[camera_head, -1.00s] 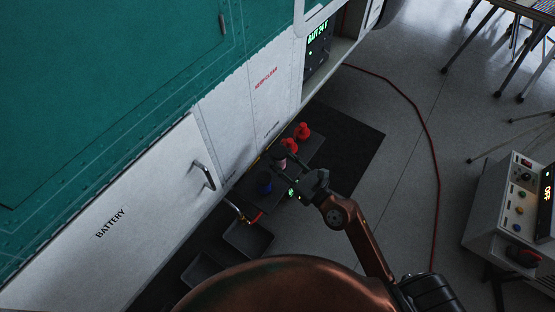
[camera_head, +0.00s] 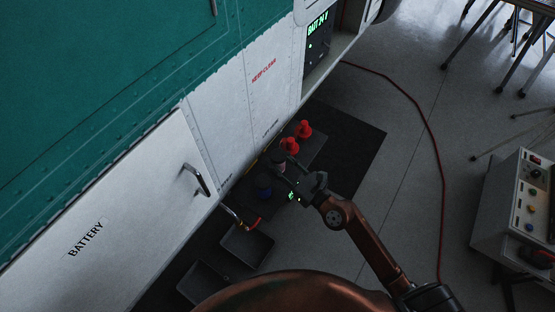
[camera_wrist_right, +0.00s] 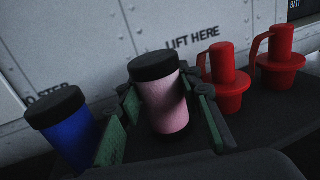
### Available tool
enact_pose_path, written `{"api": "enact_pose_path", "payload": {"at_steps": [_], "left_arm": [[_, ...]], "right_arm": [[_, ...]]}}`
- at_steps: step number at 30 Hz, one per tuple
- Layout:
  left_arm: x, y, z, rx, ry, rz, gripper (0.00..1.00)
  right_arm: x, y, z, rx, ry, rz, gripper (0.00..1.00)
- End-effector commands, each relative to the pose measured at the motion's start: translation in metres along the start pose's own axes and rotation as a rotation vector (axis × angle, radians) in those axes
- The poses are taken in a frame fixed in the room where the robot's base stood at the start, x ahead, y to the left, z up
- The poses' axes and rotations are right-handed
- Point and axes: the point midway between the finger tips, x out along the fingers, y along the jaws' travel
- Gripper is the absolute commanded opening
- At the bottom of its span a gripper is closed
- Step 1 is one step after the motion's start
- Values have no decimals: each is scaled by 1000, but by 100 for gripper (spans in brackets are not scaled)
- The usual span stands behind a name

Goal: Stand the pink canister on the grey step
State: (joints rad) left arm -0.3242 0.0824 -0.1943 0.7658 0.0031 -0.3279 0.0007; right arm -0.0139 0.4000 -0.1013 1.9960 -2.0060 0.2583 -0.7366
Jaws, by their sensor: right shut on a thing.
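The pink canister (camera_wrist_right: 167,105) has a black lid and stands nearly upright between the green-padded fingers of my right gripper (camera_wrist_right: 160,125) in the right wrist view. In the head view, my right gripper (camera_head: 287,173) is shut on the pink canister (camera_head: 279,163), which is small and partly hidden there. I cannot tell whether its base touches the surface below. A dark grey raised surface (camera_head: 316,147) lies along the white panels; I cannot tell for sure whether it is the grey step. My left gripper is not in view.
A blue canister (camera_wrist_right: 66,125) with a black lid stands close to the left finger. Two red handled objects (camera_wrist_right: 229,82) (camera_wrist_right: 281,65) stand to the right. Two dark trays (camera_head: 248,246) (camera_head: 203,285) lie nearer me. A red cable (camera_head: 428,125) crosses the open floor.

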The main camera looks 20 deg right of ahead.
Motion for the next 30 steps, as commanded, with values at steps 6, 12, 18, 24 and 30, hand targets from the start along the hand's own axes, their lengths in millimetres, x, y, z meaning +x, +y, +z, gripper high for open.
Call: {"api": "enact_pose_path", "payload": {"at_steps": [6, 12, 18, 24, 30], "left_arm": [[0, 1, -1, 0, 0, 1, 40], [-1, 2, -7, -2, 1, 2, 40], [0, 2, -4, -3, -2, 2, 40], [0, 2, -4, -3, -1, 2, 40], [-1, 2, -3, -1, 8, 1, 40]], "right_arm": [[0, 0, -1, 0, -1, 0, 5], [0, 0, -2, 1, 0, 0, 38], [0, 0, -2, 0, 0, 0, 50], [0, 0, -2, 0, 0, 0, 50], [-4, 0, 0, -2, 1, 0, 50]]}}
